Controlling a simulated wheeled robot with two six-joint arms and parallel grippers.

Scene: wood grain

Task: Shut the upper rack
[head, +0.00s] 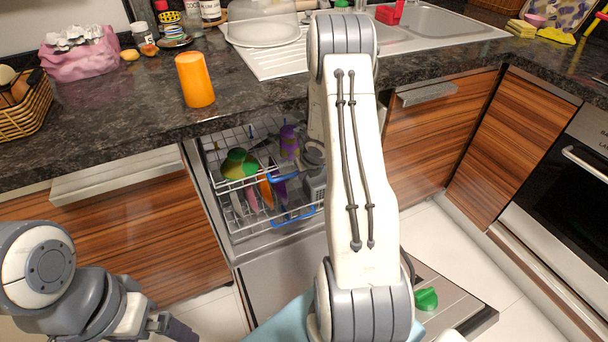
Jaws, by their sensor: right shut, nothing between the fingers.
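The upper rack (236,184) is a white wire rack in the open dishwasher (211,205) under the counter. Its wires show below the counter edge, and its right part is hidden behind my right arm. It holds green dishes (238,163), a purple cup (289,142) and other colourful pieces. Blue clips show on its wires. My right gripper (313,187) points down at the rack's right side, with its fingers shut and empty; whether it touches the wires is unclear. My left gripper (176,328) is low at the left, away from the rack, its fingertips partly out of frame.
The dishwasher door (440,285) is lowered, with a green object (426,299) on it, partly behind my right arm. An orange cup (195,80) stands on the dark counter above. Wooden drawers (120,235) flank the dishwasher. An oven (560,190) is at the right.

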